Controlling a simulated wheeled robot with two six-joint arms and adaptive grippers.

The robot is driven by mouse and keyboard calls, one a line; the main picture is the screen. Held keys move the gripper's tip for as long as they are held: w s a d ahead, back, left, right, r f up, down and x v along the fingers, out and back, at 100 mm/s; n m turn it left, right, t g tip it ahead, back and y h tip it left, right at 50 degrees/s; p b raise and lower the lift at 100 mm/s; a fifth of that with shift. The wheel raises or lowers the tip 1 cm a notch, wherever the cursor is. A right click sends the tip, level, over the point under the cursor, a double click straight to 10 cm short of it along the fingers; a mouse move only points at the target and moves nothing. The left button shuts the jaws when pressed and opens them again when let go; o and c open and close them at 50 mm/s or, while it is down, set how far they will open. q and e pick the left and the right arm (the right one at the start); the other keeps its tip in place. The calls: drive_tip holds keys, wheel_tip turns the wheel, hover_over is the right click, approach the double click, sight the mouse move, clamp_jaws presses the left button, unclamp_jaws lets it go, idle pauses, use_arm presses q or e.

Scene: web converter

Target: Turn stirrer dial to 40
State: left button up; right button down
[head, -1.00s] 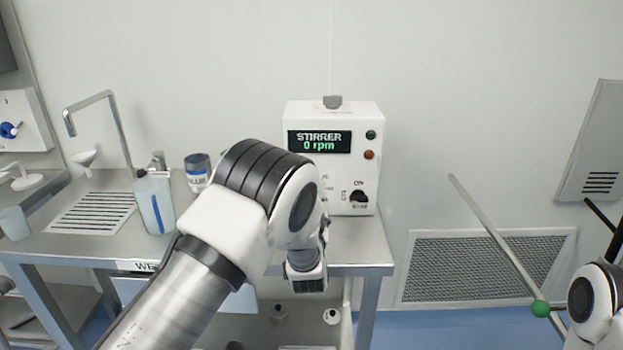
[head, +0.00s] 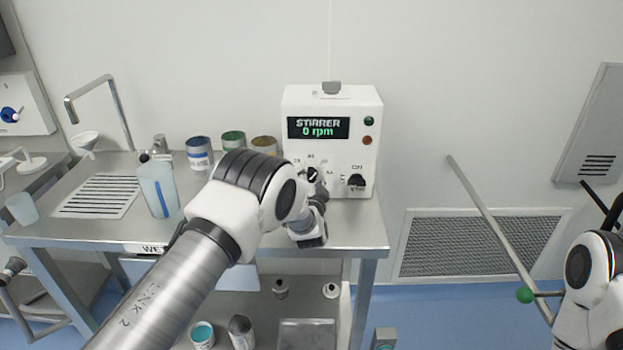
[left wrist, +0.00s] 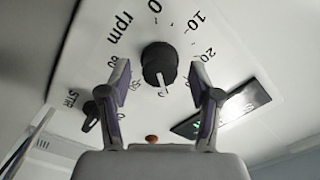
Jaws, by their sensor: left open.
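The white stirrer unit (head: 296,101) stands at the bench's right end; its display (head: 318,128) reads "STIRRER 0 rpm". In the head view its round speed dial (head: 312,174) is partly covered by my left arm. In the left wrist view the black dial (left wrist: 158,60) has a pale mark on its lower edge in the picture; the numbers 0, 10 and 20 show around it. My left gripper (left wrist: 159,80) is open, its fingers on either side of the dial with gaps; contact is not visible. My right gripper is out of view.
A black selector knob (head: 356,181) is right of the dial. Several cans, including a blue one (head: 199,153), stand behind my left arm. A bottle (head: 158,190) and a sink tap are left. A rod with a green ball (head: 525,295) is on the right.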

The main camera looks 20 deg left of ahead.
use_arm(q)
drive_tip(key=c, duration=1.1)
drive_tip(key=shift+f+m+b, duration=0.25)
drive_tip(key=shift+m+b, duration=0.25)
drive_tip(key=shift+b, duration=0.1)
drive_tip(key=shift+c, duration=0.2)
drive_tip(key=shift+m, duration=0.3)
drive_tip(key=shift+r, duration=0.15)
drive_tip(key=o, duration=1.1)
drive_tip(key=shift+o, duration=0.2)
drive_tip(key=v, duration=1.2)
